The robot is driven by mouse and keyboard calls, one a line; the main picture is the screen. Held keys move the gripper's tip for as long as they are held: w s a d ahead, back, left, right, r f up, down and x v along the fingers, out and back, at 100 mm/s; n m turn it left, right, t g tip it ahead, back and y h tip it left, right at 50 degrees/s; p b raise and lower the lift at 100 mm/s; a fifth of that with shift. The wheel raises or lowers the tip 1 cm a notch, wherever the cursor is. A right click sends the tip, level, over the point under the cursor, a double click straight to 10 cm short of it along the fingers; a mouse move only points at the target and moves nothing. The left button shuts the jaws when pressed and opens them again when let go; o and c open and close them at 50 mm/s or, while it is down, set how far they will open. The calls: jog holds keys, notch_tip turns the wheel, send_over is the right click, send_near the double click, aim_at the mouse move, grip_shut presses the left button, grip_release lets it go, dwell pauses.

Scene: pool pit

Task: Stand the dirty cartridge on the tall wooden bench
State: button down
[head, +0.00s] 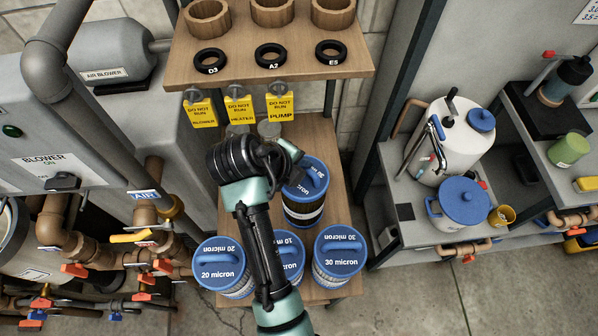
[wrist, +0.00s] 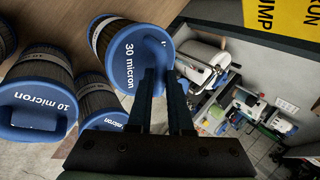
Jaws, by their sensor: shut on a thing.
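The dirty cartridge (head: 304,212) has a blue handled cap and a dark brown body. In the wrist view its cap (wrist: 138,62) reads "30 micron". My gripper (head: 300,172) is shut on its cap; the fingers (wrist: 166,75) reach the cap handle in the wrist view. It looks upright in the head view, over the back of a wooden bench (head: 310,132). I cannot tell whether its base touches the wood. My arm hides part of this bench.
Cartridges marked 20 micron (head: 222,268), 10 micron (head: 291,255) and 30 micron (head: 340,255) stand at the front. A higher wooden shelf (head: 232,30) holds cups and rings; yellow tags (head: 280,104) hang below. Pipes (head: 120,250) are left.

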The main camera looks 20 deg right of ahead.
aim_at(304, 191)
jog(key=shift+d+f+p, duration=0.1)
jog(key=shift+f+p, duration=0.3)
jog(key=shift+f, duration=1.2)
jog(key=shift+f, duration=0.15)
jog(key=c, duration=0.8)
grip_release()
jog(key=shift+c, duration=0.2)
